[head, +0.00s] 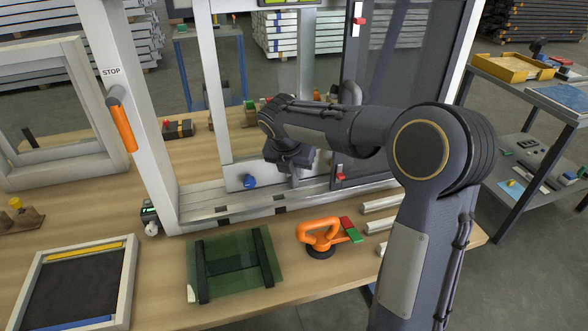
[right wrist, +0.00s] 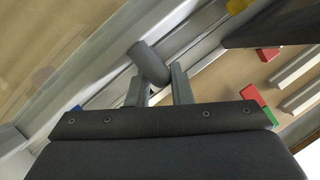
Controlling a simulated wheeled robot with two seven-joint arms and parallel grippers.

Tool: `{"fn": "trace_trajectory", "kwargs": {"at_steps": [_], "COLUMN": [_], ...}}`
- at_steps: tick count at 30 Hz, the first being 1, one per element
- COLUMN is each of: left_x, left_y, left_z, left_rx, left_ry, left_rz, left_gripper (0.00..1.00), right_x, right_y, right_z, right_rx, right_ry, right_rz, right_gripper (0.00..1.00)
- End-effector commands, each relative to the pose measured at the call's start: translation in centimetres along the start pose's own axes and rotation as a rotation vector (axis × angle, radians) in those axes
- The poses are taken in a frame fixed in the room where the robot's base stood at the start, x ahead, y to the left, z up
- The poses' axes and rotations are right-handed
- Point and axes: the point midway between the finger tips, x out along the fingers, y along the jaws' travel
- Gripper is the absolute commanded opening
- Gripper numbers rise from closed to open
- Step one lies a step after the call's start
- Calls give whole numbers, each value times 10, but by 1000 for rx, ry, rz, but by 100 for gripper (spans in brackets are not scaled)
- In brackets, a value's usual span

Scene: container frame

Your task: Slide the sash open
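The silver-framed sash (head: 238,177) with a clear pane stands in the large light frame (head: 178,205) on the bench. My right gripper (head: 292,172) is at the lower part of the sash, and its fingers are hard to make out in the head view. In the right wrist view the two fingers of my right gripper (right wrist: 159,77) are apart. A grey cylindrical handle (right wrist: 147,62) stands at their tips, its lower end near the gap between them. I cannot tell whether they touch it. My left gripper is out of view.
A dark-framed panel (head: 400,90) fills the frame's right side. An orange suction lifter (head: 320,235), a green glass pane (head: 235,265) and a small framed panel (head: 35,275) lie in front. An orange-gripped STOP lever (head: 122,125) is on the left post. A shelf cart (head: 490,75) stands right.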

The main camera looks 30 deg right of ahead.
Motion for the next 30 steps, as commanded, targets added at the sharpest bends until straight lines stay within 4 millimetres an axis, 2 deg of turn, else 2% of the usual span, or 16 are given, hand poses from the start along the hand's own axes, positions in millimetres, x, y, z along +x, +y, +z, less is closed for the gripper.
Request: {"fn": "trace_trajectory", "kwargs": {"at_steps": [1,3,11,19,27,28,30], "left_x": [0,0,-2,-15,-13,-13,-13], "left_y": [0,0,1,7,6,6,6], "left_z": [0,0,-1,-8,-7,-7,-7], "left_rx": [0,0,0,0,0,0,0], "left_ry": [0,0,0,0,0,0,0], "left_rz": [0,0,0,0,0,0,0], "left_gripper": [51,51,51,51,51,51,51], "right_x": [0,0,0,7,9,9,9], "right_y": [-1,-1,-3,-35,-34,-33,-34], "right_z": [0,0,2,21,20,20,20], "right_rx": [1,2,4,8,2,2,2], "right_ry": [0,0,1,1,2,2,2], "right_rz": [-2,-2,-3,-6,0,0,-1], "right_gripper": [7,0,0,0,0,23,32]}}
